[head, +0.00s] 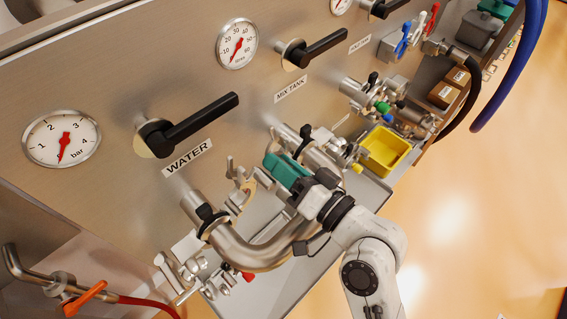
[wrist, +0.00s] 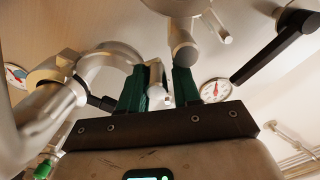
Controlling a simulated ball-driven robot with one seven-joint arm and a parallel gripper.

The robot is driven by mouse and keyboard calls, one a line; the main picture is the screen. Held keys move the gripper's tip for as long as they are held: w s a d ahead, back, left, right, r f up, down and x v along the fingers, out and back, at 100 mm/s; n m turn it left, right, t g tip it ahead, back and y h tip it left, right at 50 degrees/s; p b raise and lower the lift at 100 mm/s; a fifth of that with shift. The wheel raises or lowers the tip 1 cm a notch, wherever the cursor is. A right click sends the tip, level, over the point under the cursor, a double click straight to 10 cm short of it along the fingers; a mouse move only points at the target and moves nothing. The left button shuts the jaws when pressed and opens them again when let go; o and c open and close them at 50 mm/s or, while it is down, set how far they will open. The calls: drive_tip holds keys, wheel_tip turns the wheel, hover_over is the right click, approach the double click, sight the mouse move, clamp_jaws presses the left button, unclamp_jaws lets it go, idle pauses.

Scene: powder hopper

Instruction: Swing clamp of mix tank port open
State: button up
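The mix tank port (head: 318,150) is a metal pipe stub on the steel panel, below the MIX TANK label. My gripper (head: 285,172), with green fingers, is just in front of and below this port. In the wrist view the two green fingers of my gripper (wrist: 160,90) stand apart. A small metal piece (wrist: 156,78) shows in the gap; I cannot tell if it is touched. A metal fitting with knobs (wrist: 184,50) is just above the fingers.
A curved metal pipe (head: 255,254) runs below my gripper from the left port. Another metal clamp (head: 240,187) is left of my gripper. A yellow bin (head: 384,150) stands on the tray to the right. Black valve handles (head: 205,118) stick out from the panel.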

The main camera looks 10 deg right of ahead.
drive_tip(key=shift+d+f, duration=0.25)
drive_tip(key=shift+f, duration=0.05)
drive_tip(key=shift+f, duration=0.1)
drive_tip(key=v, duration=0.3)
drive_tip(key=b+v, duration=0.1)
drive_tip(key=v, duration=0.5)
drive_tip(key=shift+r+b, duration=0.25)
drive_tip(key=shift+b, duration=0.1)
drive_tip(key=shift+w+a, duration=0.1)
